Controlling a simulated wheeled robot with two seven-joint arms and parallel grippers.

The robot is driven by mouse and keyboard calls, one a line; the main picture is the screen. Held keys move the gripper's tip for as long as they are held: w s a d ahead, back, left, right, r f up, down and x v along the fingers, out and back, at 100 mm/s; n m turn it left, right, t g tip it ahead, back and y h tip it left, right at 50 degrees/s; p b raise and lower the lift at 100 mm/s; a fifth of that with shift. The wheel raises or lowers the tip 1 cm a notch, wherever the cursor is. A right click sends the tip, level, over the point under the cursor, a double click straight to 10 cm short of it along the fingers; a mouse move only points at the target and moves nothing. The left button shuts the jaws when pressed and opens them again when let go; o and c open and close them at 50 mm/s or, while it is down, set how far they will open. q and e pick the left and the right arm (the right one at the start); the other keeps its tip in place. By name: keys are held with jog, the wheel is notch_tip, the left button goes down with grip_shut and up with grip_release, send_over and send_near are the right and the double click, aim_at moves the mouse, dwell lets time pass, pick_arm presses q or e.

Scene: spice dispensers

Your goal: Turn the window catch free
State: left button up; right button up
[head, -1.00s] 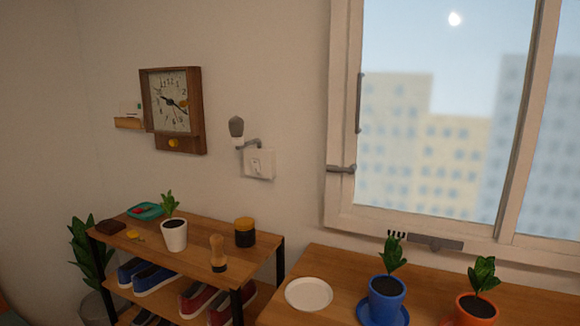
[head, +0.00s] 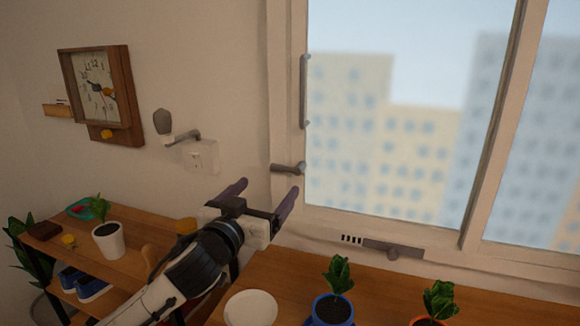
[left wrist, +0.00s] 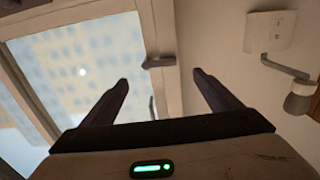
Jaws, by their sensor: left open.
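The window catch (head: 288,168) is a short dark grey lever on the left side of the pale window frame (head: 284,110). It lies about level, with its round end at the right. My left gripper (head: 266,188) is open and empty, just below and in front of the catch, apart from it as far as I can tell. In the left wrist view, the catch (left wrist: 158,62) shows beyond and between the two fingertips of my left gripper (left wrist: 160,78). A tall grey handle (head: 304,92) is on the sash above the catch. My right gripper is not in view.
A white wall plate with a grey knobbed arm (head: 201,155) is left of the window. A wooden clock (head: 100,92) hangs further left. Below are a white saucer (head: 250,308), a blue-potted plant (head: 333,308) and an orange-potted plant (head: 434,312) on the wooden top.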

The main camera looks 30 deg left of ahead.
aim_at(284, 170)
pick_arm(q)
jog(key=p+x, duration=0.1)
jog(key=x, duration=0.7)
jog(key=shift+s+r, duration=0.1)
jog(key=shift+r, duration=0.05)
jog(key=shift+w+a+p, duration=0.15)
jog(key=shift+w+p, duration=0.2)
jog(key=shift+w, duration=0.5)
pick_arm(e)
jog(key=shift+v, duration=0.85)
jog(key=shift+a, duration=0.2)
pick_arm(q)
jog(key=c, duration=1.4)
jog(key=shift+c, duration=0.5)
